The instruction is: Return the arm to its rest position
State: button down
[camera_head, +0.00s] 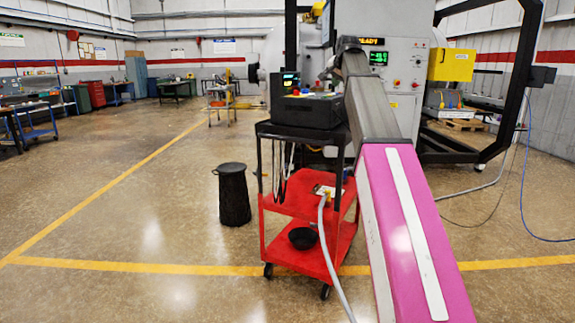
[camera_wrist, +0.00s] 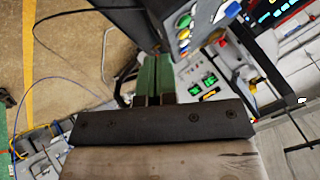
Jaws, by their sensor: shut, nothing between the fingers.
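My arm reaches forward from the lower right of the head view, over the right side of the red cart (camera_head: 305,205), and bends near the grey furnace control cabinet (camera_head: 405,70). In the head view the arm's end is small, and its fingers cannot be made out. In the wrist view my gripper (camera_wrist: 155,75) shows as two green fingers side by side, shut with nothing held. A dark panel with coloured buttons (camera_wrist: 185,20) is beyond and right of the fingertips. Green displays (camera_wrist: 202,86) lie to their right.
A black console (camera_head: 308,110) stands on the cart's top, close to the arm. A black bin (camera_head: 233,195) stands left of the cart. A black frame (camera_head: 520,85) rises at the right, with a blue cable (camera_head: 525,190) trailing on the floor. The floor at left is open.

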jog(key=s+f+n+g, duration=0.1)
jog(key=s+f, duration=0.3)
jog(key=f, duration=0.9)
jog(key=s+f+n+g, duration=0.2)
jog(key=s+f, duration=0.2)
jog(key=f, duration=1)
jog(key=s+f+n+g, duration=0.1)
jog(key=s+f, duration=0.3)
jog(key=f, duration=0.9)
jog(key=s+f+n+g+h, duration=0.1)
jog(key=s+f+n+g, duration=0.2)
jog(key=s+f, duration=2.2)
jog(key=shift+a+f+n+g, duration=0.25)
jog(key=shift+f+n+g, duration=0.15)
jog(key=shift+f+g, duration=0.5)
jog(key=shift+s+r, duration=0.1)
